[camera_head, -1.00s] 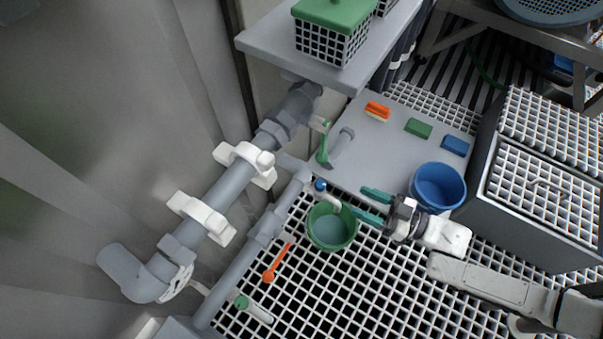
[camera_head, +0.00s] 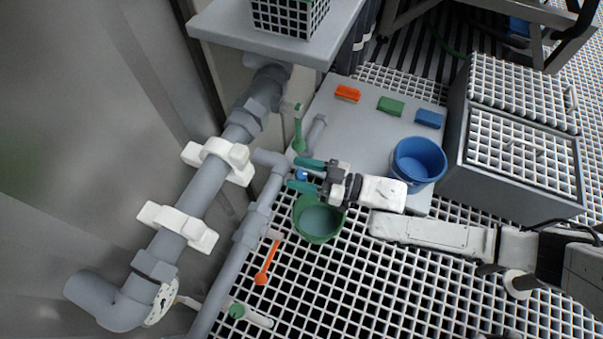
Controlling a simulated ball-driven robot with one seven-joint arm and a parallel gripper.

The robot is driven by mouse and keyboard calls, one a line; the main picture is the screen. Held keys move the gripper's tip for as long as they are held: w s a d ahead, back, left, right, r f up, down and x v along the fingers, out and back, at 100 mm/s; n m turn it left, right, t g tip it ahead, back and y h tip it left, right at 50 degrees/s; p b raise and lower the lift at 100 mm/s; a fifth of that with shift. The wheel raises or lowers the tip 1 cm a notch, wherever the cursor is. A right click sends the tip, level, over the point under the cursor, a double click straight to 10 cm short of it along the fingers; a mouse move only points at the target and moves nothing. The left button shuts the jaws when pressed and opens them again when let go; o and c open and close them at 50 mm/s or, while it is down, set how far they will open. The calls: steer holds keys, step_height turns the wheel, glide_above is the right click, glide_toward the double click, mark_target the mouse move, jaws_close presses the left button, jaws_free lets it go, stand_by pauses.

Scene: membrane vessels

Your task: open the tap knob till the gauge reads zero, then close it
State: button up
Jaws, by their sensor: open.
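The small blue tap knob (camera_head: 301,174) sits at the grey pipe, above the green bucket (camera_head: 318,220). My gripper (camera_head: 306,175) reaches in from the right with its two teal fingers open. In this view the knob shows between the fingertips, with one finger above and one below. I cannot tell whether either finger touches it. The tap's spout is mostly hidden behind my gripper. A round pale disc (camera_head: 160,302) is on the lower pipe elbow; I cannot tell whether it is the gauge, and no reading is legible.
A green lever (camera_head: 299,136) stands just above my fingers. An orange lever (camera_head: 266,262) and a green-capped tube (camera_head: 250,315) are lower left. A blue bucket (camera_head: 418,162) stands right of my gripper. Thick grey pipe (camera_head: 203,188) with white clamps runs on the left.

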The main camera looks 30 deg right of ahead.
steer(key=c, duration=0.9)
